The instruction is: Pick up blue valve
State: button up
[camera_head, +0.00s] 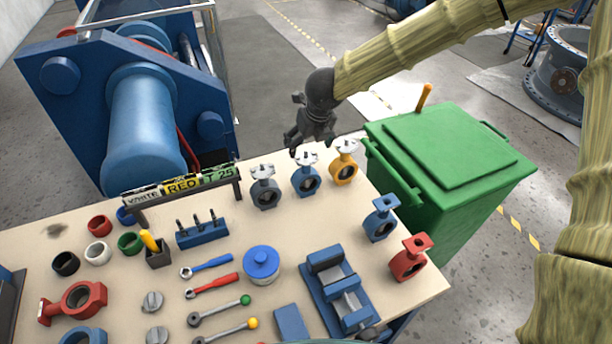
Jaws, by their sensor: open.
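A blue valve (306,181) with a white top stands upright near the back edge of the beige table (222,222). A grey valve (264,192) stands to its left and a yellow valve (343,170) to its right. Another blue valve (380,224), with a blue square top, stands farther right. My gripper (311,144) is open and empty. It points down and appears just above or behind the white-topped blue valve; the exact gap cannot be told.
A red valve (408,262) stands at the right table edge. A green bin (450,150) stands beyond it. A label rack (184,186) is left of the valves. Tools, coloured rings and a blue vise (324,262) fill the table's front.

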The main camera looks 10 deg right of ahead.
aim_at(306, 152)
jog(key=shift+s+p+x, duration=0.15)
jog(key=shift+p+x, duration=0.15)
jog(key=shift+x, duration=0.9)
jog(key=shift+s+p+x, duration=0.15)
jog(key=shift+p+x, duration=0.1)
jog(key=shift+x, duration=0.95)
jog(key=shift+f, duration=0.15)
grip_shut()
